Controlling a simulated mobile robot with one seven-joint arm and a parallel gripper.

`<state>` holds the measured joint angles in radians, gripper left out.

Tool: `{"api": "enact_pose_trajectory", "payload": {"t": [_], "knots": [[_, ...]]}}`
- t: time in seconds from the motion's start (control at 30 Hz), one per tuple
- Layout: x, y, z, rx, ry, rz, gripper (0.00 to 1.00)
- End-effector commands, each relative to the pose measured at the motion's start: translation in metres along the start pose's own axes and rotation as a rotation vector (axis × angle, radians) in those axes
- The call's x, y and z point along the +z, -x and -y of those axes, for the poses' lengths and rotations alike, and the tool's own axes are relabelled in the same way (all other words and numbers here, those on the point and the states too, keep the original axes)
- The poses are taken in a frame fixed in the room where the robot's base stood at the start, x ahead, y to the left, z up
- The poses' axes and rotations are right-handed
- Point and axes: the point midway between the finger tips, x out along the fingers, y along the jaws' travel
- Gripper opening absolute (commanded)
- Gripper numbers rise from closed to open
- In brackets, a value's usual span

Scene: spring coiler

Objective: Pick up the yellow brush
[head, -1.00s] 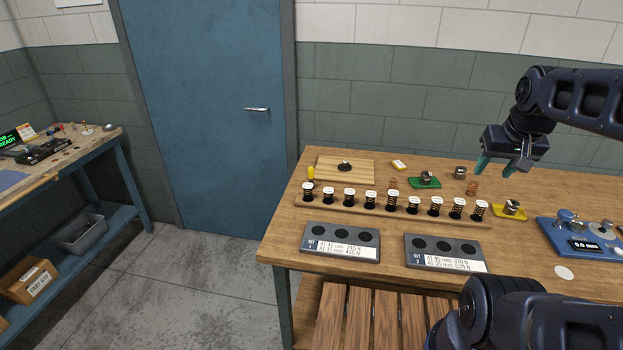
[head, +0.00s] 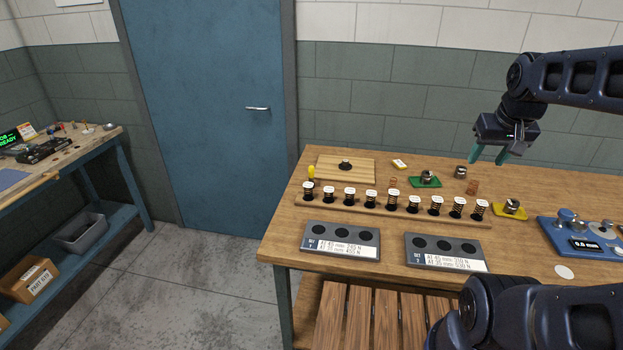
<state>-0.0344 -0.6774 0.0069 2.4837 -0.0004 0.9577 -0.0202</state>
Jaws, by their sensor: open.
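The yellow brush (head: 311,172) shows as a small yellow shape at the back left of the wooden workbench (head: 284,238). It is behind the left end of the spring rack, which may hide its lower part. My gripper (head: 489,158) is open and empty, fingers pointing down, above the back right part of the bench. It is well to the right of the brush and apart from it.
A wooden rack (head: 395,210) with several springs runs across the bench. A wooden board (head: 335,172) lies right of the brush. A green tray (head: 423,184), a yellow tray (head: 511,214) and a blue gauge (head: 580,244) stand farther right. Two dark blocks (head: 341,239) lie in front.

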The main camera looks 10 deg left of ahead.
Motion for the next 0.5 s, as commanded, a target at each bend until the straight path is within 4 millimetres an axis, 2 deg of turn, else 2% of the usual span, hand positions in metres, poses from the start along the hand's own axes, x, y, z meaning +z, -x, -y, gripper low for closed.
{"api": "enact_pose_trajectory", "payload": {"t": [0.1, 0.27, 0.5], "knots": [[-0.032, -0.004, 0.013, -0.013, 0.061, 0.027, 0.48], [-0.072, -0.013, 0.032, -0.03, 0.14, 0.058, 0.48], [-0.129, -0.034, 0.071, -0.054, 0.262, 0.102, 0.48]]}}
